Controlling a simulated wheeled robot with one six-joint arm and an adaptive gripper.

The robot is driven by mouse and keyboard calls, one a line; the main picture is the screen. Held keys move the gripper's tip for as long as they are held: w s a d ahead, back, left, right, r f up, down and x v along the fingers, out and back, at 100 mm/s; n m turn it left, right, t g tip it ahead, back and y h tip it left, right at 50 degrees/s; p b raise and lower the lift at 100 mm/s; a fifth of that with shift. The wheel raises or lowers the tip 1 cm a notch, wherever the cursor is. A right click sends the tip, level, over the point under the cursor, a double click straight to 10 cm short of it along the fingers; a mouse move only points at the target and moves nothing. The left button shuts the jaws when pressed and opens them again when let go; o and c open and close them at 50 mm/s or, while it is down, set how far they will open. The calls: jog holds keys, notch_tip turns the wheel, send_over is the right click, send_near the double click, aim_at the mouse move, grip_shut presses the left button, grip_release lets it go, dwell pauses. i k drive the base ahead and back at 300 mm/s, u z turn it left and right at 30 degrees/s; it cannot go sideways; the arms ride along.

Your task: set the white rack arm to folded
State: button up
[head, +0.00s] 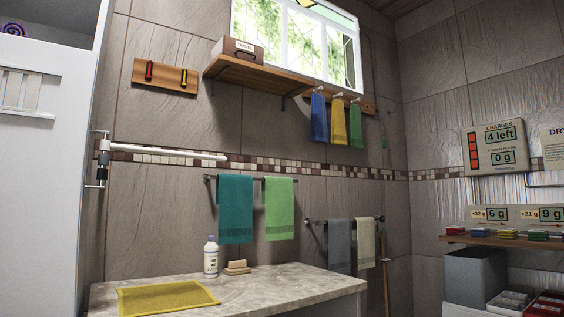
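The white rack arm (170,153) is a slim white bar at the left of the head view, in front of the wall's mosaic tile band. It reaches right, nearly level, from a metal wall bracket (102,160) with dark parts. I cannot tell how far it stands off the wall. Nothing hangs on it. My gripper is not in view.
A pale counter (260,284) below holds a yellow mat (168,298), a white bottle (211,257) and a sponge-like block (236,267). Teal (235,208) and green (279,208) towels hang right of the arm. A white cabinet (42,190) stands close left.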

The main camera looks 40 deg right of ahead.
aim_at(105, 145)
jog(key=z, duration=0.3)
jog(key=i, duration=1)
